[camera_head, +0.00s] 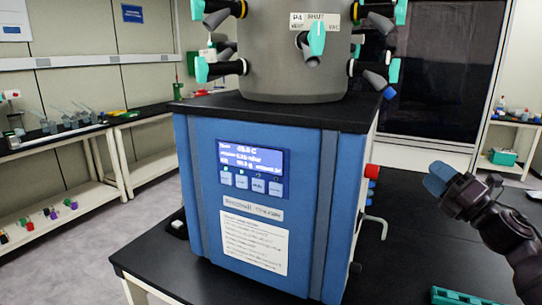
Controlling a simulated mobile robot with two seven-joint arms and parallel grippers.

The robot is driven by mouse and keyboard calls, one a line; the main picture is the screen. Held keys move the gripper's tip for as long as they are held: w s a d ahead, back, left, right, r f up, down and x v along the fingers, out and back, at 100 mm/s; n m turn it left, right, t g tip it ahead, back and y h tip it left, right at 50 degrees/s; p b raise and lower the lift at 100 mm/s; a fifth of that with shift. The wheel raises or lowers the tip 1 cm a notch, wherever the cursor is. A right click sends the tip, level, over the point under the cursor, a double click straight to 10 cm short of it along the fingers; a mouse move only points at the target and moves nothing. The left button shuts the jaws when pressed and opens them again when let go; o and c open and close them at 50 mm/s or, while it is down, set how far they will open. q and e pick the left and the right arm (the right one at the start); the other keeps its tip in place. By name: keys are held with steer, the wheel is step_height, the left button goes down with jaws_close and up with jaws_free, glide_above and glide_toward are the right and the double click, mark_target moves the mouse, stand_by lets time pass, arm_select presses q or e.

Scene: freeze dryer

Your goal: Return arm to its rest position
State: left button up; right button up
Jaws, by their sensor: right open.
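My right arm comes in from the right edge, and its right gripper (437,181) with blue fingertips is in the air to the right of the freeze dryer (262,205). The gripper is open, with nothing seen between its fingers, and apart from the machine. The freeze dryer is a blue box with a lit display panel (253,170) and a black top. A grey drum (292,70) with several teal-handled valves stands on it. My left gripper is not in view.
The black bench (400,262) is mostly clear right of the machine. A teal rack (462,297) lies at its front right. A red knob (372,171) and a grey hose hook (374,222) stick out from the machine's right side. A side bench (60,137) with glassware stands left.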

steer(key=s+a+f+m+g+h, duration=0.1)
steer(key=s+f+m+h, duration=0.4)
steer(key=f+m, duration=0.25)
steer(key=s+f+m+g+h, duration=0.2)
steer(key=s+f+m+h, duration=0.3)
steer(key=f, duration=0.4)
steer(key=s+a+f+m+g+h, duration=0.1)
steer(key=s+f+m+h, duration=0.35)
steer(key=f+m, duration=0.35)
steer(key=s+a+f+m+g+y, duration=0.1)
steer(key=s+a+f+m+g, duration=0.2)
steer(key=s, duration=0.6)
steer(key=s+a+f+m+g, duration=0.2)
steer(key=s+f+m+g, duration=0.25)
steer(key=s, duration=0.55)
steer(key=s+a+f+m+g+y, duration=0.15)
steer(key=s+g, duration=0.25)
steer(key=s, duration=0.5)
steer(key=w+f+t, duration=0.7)
steer(key=f+t, duration=0.1)
steer(key=f, duration=0.2)
steer(key=shift+w+a+f, duration=0.25)
steer(key=shift+a+f, duration=0.05)
steer(key=shift+a, duration=0.05)
